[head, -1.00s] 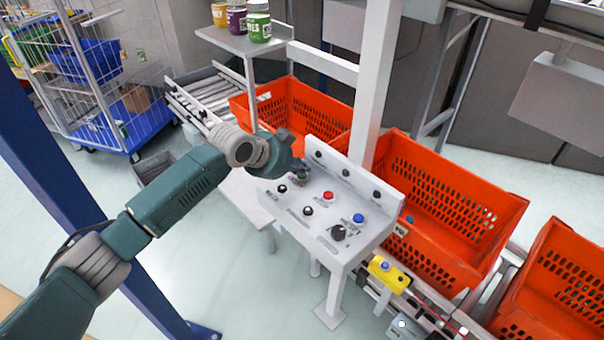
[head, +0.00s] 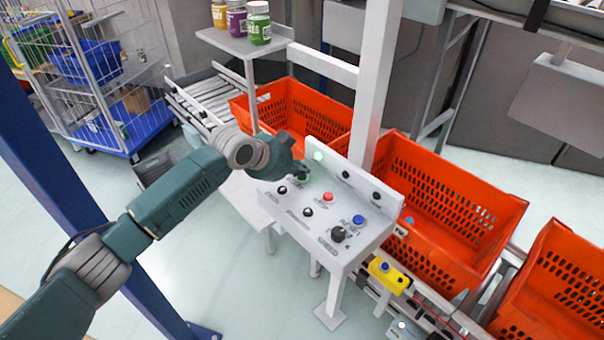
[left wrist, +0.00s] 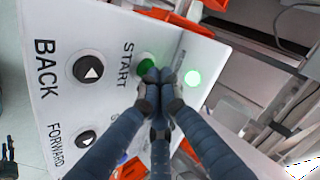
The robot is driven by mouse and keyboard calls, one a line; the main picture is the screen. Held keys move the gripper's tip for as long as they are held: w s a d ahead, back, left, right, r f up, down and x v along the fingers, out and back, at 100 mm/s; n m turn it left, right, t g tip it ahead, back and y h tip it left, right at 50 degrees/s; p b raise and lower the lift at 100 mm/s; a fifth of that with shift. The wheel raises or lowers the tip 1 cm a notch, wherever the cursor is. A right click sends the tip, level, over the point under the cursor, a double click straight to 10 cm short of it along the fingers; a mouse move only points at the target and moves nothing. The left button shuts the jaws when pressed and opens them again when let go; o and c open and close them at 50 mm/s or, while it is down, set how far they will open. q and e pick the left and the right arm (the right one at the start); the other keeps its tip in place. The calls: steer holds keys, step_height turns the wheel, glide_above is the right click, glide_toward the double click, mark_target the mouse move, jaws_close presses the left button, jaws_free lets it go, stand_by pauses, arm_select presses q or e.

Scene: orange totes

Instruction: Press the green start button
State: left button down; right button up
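The green start button (left wrist: 147,65) sits next to the word START on the grey control panel (left wrist: 110,35) in the left wrist view. My left gripper (left wrist: 158,76) has its fingers closed together at the button's edge and covers part of it; whether they touch it I cannot tell. In the head view my left gripper (head: 303,168) is over the far left corner of the panel (head: 330,262), and the button (head: 302,178) shows just below its fingertips. A green lamp (head: 318,156) on the panel's raised back glows; it also shows in the left wrist view (left wrist: 192,77). My right gripper is out of view.
A red button (head: 328,197), a blue button (head: 358,219) and black knobs share the panel. Orange totes (head: 455,205) stand on the conveyor behind it. A white post (head: 374,90) rises close behind the panel. A yellow button box (head: 388,275) is at lower right.

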mark_target(301, 178)
arm_select(q)
steer(key=shift+r+p, duration=0.35)
steer(key=shift+r, duration=0.3)
step_height(301, 178, up, 5)
steer(key=p, duration=0.4)
steer(key=shift+r, duration=0.1)
stand_by(0.4)
